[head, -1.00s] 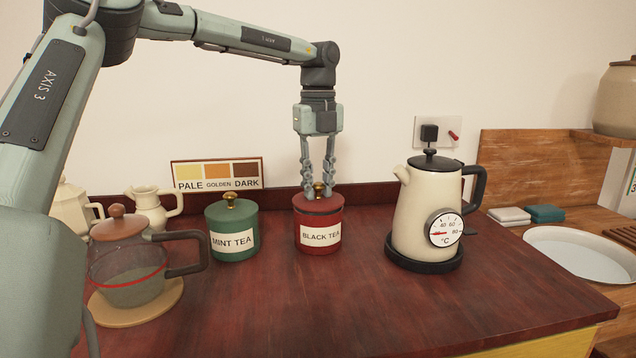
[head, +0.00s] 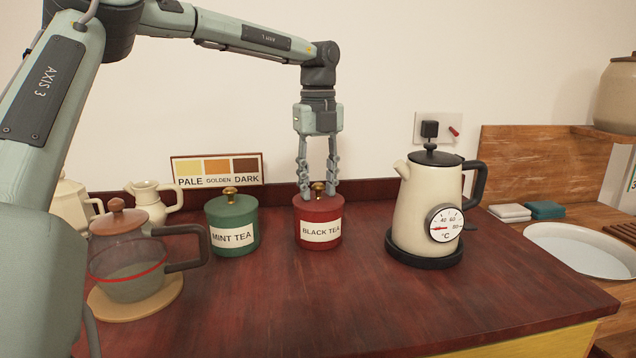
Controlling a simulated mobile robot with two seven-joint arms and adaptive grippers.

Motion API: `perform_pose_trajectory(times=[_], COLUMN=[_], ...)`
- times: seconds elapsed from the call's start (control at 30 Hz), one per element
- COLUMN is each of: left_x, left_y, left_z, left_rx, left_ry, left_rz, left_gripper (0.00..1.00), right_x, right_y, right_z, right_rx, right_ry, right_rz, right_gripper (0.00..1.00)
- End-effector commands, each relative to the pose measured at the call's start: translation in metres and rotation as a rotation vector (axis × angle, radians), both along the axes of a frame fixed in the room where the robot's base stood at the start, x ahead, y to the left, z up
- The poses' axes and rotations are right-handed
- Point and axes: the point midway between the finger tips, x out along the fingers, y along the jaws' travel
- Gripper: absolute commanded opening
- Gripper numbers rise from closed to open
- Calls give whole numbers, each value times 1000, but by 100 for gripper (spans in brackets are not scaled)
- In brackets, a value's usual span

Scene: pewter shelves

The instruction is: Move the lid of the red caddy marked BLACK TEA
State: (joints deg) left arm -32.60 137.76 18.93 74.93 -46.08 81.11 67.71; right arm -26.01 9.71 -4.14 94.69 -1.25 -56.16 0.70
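The red caddy marked BLACK TEA (head: 320,232) stands on the dark red counter in the middle of the head view. Its red lid (head: 304,203) sits on top with no visible gap, and its brass knob (head: 318,188) points up. My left gripper (head: 318,196) points straight down over the lid. Its fingers are spread, one on each side of the knob, with clear space between them and the knob. The tips are close to the lid's top; I cannot tell if they touch it. My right gripper is not in view.
A green MINT TEA caddy (head: 232,226) stands just left. A glass teapot (head: 128,262) on a round wooden mat is further left. A cream kettle (head: 414,205) with a dial stands right. A colour card (head: 218,169) is behind. The counter's front (head: 340,310) is clear.

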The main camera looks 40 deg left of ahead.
Motion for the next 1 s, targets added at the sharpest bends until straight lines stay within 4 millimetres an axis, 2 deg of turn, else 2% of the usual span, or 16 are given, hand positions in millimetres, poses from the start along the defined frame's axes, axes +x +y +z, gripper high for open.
perform_pose_trajectory(times=[0.4,0.57,0.67,0.8,1.0], left_x=[0,0,2,1,1], left_y=[0,0,0,0,0], left_z=[4,16,39,74,112], left_rx=[0,0,3,4,2], left_ry=[0,-1,-7,-4,-2], left_rz=[0,0,2,2,1], left_gripper=[42,42,42,42,42], right_x=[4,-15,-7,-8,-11], right_y=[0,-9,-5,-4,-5], right_z=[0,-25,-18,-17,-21], right_rx=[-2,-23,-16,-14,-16], right_ry=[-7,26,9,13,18], right_rz=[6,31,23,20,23], right_gripper=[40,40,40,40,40])
